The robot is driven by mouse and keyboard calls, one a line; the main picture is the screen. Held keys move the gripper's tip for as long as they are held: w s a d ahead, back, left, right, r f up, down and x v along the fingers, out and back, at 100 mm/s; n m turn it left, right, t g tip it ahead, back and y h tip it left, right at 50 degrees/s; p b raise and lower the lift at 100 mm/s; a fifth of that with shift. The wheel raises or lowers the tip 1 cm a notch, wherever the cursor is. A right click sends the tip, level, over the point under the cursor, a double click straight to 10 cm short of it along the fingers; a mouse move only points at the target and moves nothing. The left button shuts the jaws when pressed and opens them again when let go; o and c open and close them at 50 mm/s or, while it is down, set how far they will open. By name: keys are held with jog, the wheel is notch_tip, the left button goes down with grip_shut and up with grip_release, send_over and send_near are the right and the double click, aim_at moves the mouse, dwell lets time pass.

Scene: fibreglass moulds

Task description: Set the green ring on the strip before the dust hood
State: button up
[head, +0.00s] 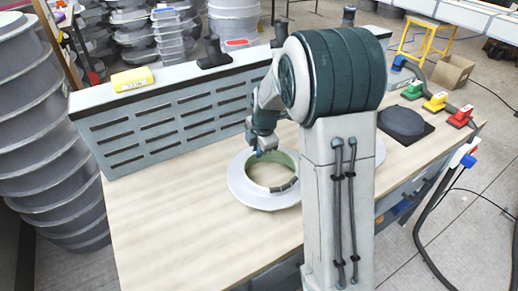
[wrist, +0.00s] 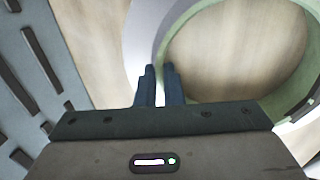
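The green ring (head: 284,158) stands in the middle of a pale grey round flange (head: 242,190) on the wooden table, and its inner wall shows green. In the wrist view the green ring (wrist: 295,92) fills the upper right, with bare wood inside it. My gripper (wrist: 160,68) points down at the ring's left wall. Its fingers are close together with the wall between them, shut on it. In the head view my gripper (head: 263,150) is at the ring's far edge. The slotted grey dust hood (head: 180,118) stands along the table's back left, with bare wooden tabletop in front of it.
A yellow-and-white block (head: 132,79) and black fittings sit on top of the hood. A dark round piece (head: 403,121) on a black mat is at right, near green, yellow and red items (head: 435,102). The table's left front (head: 170,230) is clear. My arm hides part of the flange's right side.

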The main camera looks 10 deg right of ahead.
jog(key=o, duration=0.4)
jog(key=shift+c, duration=0.2)
jog(key=shift+r, duration=0.15)
jog(key=shift+r, duration=0.35)
jog(key=a+v, duration=0.1)
jog(key=v, duration=1)
jog(key=s+d+f+m, duration=0.1)
jog(key=s+m, duration=2)
jog(key=s, duration=0.3)
jog(key=shift+s+m+h+b, duration=0.3)
jog(key=shift+s+h, duration=0.1)
jog(key=shift+d+f, duration=0.1)
jog(key=shift+f, duration=0.05)
